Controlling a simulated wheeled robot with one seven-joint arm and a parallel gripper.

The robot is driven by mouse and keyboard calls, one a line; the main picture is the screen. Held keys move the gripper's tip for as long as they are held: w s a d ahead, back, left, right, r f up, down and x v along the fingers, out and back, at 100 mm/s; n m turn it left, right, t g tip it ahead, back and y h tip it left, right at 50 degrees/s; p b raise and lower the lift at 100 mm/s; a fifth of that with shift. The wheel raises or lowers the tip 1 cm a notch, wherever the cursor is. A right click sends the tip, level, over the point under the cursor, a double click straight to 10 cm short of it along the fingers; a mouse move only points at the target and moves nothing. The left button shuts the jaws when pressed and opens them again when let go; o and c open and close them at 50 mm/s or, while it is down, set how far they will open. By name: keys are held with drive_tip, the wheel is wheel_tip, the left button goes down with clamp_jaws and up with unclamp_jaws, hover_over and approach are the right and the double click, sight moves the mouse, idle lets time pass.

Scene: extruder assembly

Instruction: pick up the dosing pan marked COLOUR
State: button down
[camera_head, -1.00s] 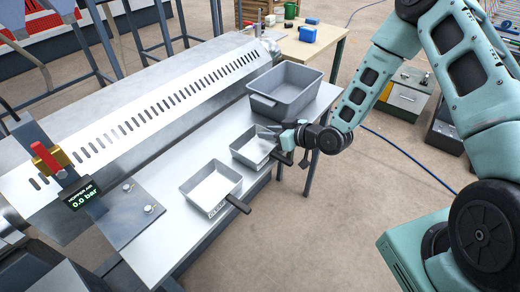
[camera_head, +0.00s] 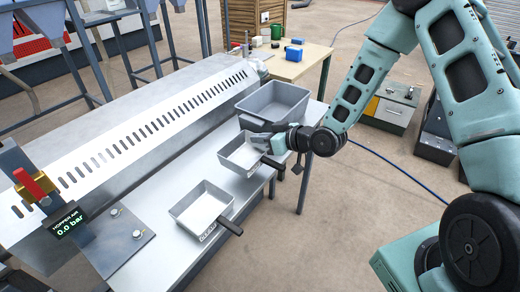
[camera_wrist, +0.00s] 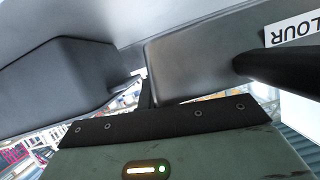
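The pan seems raised slightly off the bench. A second similar pan (camera_head: 203,207) with a dark handle rests on the bench nearer the camera.
A deep grey bin (camera_head: 285,98) stands just behind the held pan; its dark side (camera_wrist: 55,85) is close in the wrist view. The slotted metal housing (camera_head: 130,130) runs along the left. Open floor lies right of the bench.

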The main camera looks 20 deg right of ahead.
wheel_tip(320, 180, up, 4)
drive_tip(key=shift+r, duration=0.15)
drive_tip(key=shift+f+b, duration=0.4)
drive_tip(key=shift+b, duration=0.25)
